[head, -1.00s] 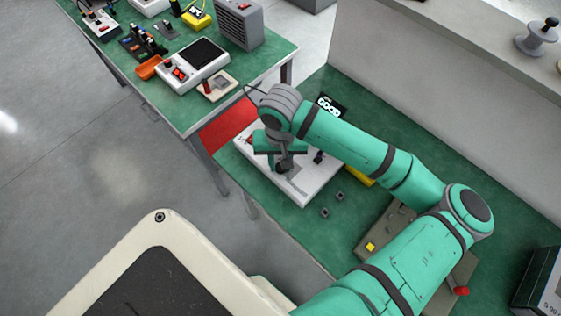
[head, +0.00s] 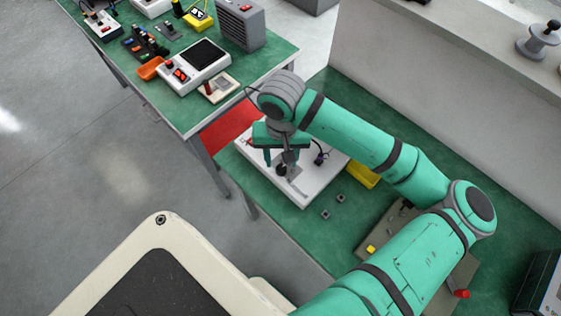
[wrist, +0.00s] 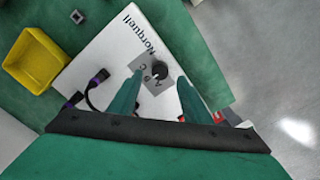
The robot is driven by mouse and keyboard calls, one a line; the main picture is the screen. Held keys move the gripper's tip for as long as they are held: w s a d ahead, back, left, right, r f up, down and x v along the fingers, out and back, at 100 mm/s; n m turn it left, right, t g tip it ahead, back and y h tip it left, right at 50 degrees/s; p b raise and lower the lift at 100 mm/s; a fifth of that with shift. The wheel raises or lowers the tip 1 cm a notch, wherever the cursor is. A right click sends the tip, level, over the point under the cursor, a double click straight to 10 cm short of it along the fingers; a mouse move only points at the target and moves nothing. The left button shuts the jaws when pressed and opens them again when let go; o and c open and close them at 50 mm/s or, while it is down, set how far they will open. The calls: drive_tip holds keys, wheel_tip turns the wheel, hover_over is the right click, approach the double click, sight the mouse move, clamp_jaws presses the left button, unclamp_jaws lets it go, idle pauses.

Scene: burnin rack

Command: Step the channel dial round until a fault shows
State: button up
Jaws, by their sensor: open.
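The white rack panel (head: 308,186) lies on the green bench, and its "Norquell" print shows in the wrist view. The channel dial (wrist: 160,69) is a small black knob on a grey plate (wrist: 149,83) with letters around it. My gripper (wrist: 153,90) is open, its two green fingers spread apart above the panel. The dial shows just beyond and between the fingertips, and no contact is visible. In the head view my gripper (head: 282,160) hangs over the panel and hides part of it. I cannot read the dial's setting, and no fault sign is visible.
A yellow bin (head: 363,176) stands beside the panel. Purple-ended cables (wrist: 98,78) lie on the panel near my gripper. Small grey blocks (head: 325,214) sit on the bench. A grey unit with a red knob (head: 461,293) lies to the right.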

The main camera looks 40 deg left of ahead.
sight(282, 167)
wheel_tip(282, 167, up, 7)
idle(0.3)
idle(0.5)
drive_tip(key=shift+w, duration=0.1)
